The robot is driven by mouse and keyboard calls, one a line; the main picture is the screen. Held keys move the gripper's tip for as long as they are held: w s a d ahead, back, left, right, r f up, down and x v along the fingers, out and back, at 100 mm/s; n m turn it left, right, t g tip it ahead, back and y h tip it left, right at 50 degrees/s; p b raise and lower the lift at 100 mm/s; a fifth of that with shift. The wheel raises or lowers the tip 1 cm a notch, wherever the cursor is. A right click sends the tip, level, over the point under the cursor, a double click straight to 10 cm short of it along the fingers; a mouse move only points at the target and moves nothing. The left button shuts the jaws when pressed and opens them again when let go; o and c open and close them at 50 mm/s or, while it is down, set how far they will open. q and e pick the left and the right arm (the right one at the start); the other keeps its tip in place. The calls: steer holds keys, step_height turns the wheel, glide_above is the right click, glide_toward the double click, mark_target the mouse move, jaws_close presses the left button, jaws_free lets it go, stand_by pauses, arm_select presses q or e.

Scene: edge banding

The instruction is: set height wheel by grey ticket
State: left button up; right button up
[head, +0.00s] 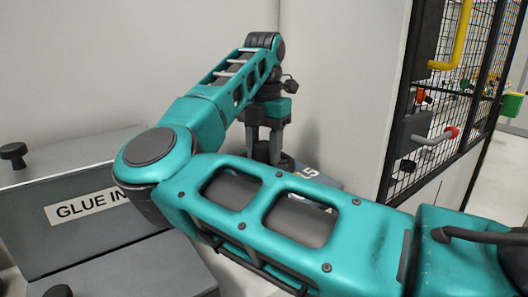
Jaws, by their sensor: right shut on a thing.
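My right arm comes in from the right and bends back, with its gripper (264,157) pointing down in front of the pale wall. The gripper is shut on a dark knob-like part, probably the height wheel (286,161), which is mostly hidden by the fingers and my forearm. Beside it a grey-blue plate (318,176) shows part of a light marking that ends in "5"; the rest is covered by my arm. No grey ticket can be made out. My left gripper is out of view.
A grey metal housing (50,228) with a "GLUE IN..." label (88,206) and black knobs (13,155) stands at left. At right are a black mesh guard (470,75), a yellow handle (460,35) and a red-tipped lever (436,138). A pale panel stands close behind the gripper.

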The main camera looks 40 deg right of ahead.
mark_target(264, 143)
steer(key=m, duration=0.3)
steer(key=shift+m, duration=0.3)
steer(key=shift+m+b, duration=0.35)
steer(key=shift+m, duration=1.15)
steer(key=o, duration=1)
steer(key=shift+o, duration=0.2)
steer(key=shift+r, duration=0.1)
step_height(264, 143, up, 13)
steer(key=p, duration=0.2)
